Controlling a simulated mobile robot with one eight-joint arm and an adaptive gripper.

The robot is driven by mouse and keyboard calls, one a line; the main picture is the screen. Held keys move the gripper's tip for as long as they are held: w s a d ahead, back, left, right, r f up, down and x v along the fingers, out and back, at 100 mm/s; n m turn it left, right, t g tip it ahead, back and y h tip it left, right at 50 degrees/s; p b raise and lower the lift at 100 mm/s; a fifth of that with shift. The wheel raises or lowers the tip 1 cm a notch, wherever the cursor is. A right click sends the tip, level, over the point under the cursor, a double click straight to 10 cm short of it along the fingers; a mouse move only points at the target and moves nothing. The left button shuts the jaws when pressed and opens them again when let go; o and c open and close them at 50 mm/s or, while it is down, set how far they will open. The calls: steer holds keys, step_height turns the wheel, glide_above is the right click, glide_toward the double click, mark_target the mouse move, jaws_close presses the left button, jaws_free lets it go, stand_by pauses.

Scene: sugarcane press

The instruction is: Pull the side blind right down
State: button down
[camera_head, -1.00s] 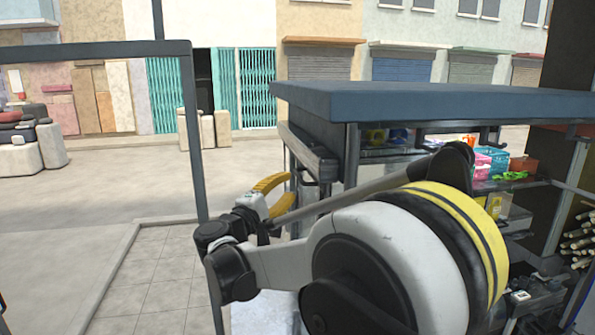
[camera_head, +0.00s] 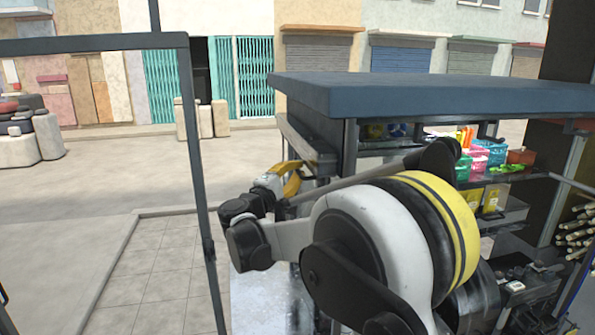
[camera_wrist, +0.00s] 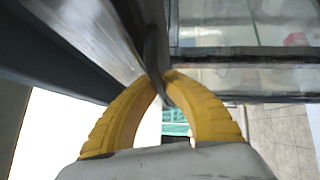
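The side blind (camera_head: 303,145) is a grey, rolled-up housing under the left edge of the stall's dark blue roof. A dark handle (camera_wrist: 154,50) hangs from it. My gripper (camera_head: 301,168) has yellow fingers and is at the blind's lower edge, partly hidden behind my arm. In the wrist view my gripper (camera_wrist: 165,77) has its two fingertips closed in on the dark handle, which passes between them. The blind's grey metal side runs along the upper left of that view.
The roof (camera_head: 440,95) overhangs just above my arm. A dark post (camera_head: 198,170) stands close on the left. Shelves with coloured baskets (camera_head: 487,153) are to the right, behind my arm.

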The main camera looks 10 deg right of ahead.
step_height(320, 180, down, 27)
steer(key=b, duration=2)
steer(key=shift+f, duration=0.2)
steer(key=c, duration=1.5)
jaws_free()
steer(key=shift+w+d+f, duration=0.1)
steer(key=v, duration=1.2)
